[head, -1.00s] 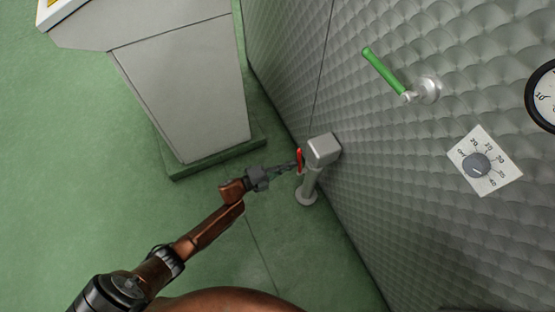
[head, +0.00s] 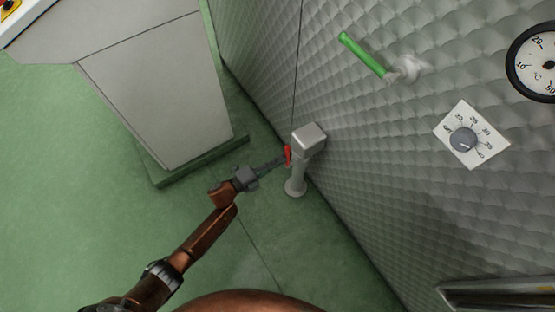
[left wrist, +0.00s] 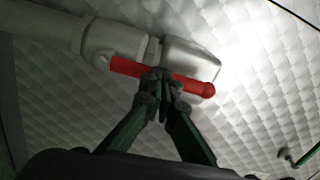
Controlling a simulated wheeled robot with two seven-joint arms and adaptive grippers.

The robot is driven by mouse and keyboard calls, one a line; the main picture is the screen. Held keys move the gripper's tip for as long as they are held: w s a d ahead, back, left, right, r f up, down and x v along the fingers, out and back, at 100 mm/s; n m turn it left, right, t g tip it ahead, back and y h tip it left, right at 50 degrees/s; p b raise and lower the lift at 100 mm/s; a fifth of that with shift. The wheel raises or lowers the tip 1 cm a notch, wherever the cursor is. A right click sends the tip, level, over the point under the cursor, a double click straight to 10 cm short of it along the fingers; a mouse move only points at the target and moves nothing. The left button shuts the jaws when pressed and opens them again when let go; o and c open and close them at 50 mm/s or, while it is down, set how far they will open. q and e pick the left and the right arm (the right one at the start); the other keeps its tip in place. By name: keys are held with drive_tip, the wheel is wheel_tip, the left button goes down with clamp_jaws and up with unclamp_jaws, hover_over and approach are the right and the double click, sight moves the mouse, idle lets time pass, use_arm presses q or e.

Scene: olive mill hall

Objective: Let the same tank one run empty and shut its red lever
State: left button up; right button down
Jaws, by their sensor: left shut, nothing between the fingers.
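The red lever (head: 288,155) sits on the side of a short grey post with a box-shaped head (head: 309,138), beside the quilted metal tank wall (head: 370,175). My left gripper (head: 280,161) is shut and empty, its fingertips at the red lever. In the left wrist view the lever (left wrist: 190,84) lies across the picture in front of the grey fitting (left wrist: 115,40). The closed fingertips (left wrist: 161,78) overlap its middle; I cannot tell whether they touch it. The right gripper is not in view.
A green lever (head: 362,55), a dial knob (head: 463,139) and a temperature gauge (head: 540,62) are on the tank wall. A grey console (head: 155,90) stands at the left on a green plinth. The green floor (head: 70,190) at the left is clear.

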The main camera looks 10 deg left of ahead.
use_arm(q)
drive_tip(key=o, duration=0.6)
drive_tip(key=shift+w+d+r, duration=0.1)
drive_tip(key=shift+d+r, duration=0.05)
drive_tip(key=shift+d, duration=0.35)
drive_tip(key=shift+w+d+r, duration=0.1)
drive_tip(key=shift+d+r, duration=0.05)
drive_tip(key=shift+d, duration=0.3)
drive_tip(key=o, duration=0.8)
drive_tip(key=shift+s+a+f, duration=0.1)
drive_tip(key=shift+a+f, duration=0.05)
drive_tip(key=shift+a, duration=0.35)
drive_tip(key=o, duration=1.1)
drive_tip(key=shift+a, duration=0.1)
drive_tip(key=v, duration=1.2)
